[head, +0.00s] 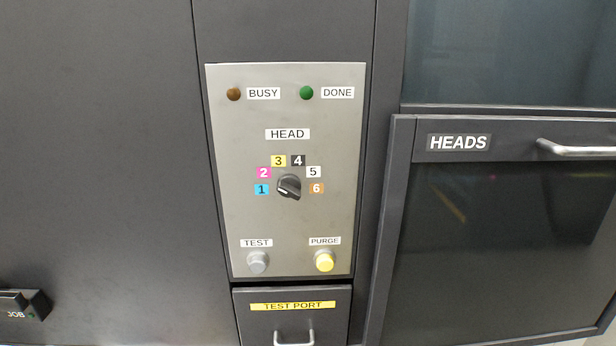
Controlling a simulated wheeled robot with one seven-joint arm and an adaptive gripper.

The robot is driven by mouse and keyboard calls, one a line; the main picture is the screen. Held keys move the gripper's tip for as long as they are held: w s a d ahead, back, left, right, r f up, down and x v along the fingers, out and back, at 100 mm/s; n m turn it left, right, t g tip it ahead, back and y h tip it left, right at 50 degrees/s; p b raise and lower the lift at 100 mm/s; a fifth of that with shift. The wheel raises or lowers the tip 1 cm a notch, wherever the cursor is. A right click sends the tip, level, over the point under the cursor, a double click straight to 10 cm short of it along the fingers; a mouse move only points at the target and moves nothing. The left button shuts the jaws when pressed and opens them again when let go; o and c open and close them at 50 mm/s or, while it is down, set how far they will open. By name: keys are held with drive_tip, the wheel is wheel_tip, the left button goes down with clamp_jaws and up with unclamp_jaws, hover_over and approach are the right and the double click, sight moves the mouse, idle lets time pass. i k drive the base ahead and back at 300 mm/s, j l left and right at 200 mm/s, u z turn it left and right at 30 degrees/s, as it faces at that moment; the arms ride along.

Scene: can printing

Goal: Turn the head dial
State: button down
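The head dial (289,187) is a small black rotary knob on a grey metal panel (230,130), under the HEAD label (287,134). Coloured number tags 1 to 6 arc around it: blue 1 (262,189) at left, pink 2, yellow 3 and black 4 over the top, white 5 and orange 6 (316,188) at right. The knob's raised grip looks slanted from upper left to lower right. I cannot tell for sure which number it points to. My gripper is not in view, and nothing touches the dial.
A brown BUSY lamp (234,94) and green DONE lamp (306,93) sit above. A grey TEST button (258,262) and yellow PURGE button (324,261) sit below. The TEST PORT drawer handle (294,338) and HEADS door handle (578,148) stick out. A JOB box (22,305) is lower left.

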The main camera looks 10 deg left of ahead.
sight(287, 186)
drive_tip(key=u, duration=1.2)
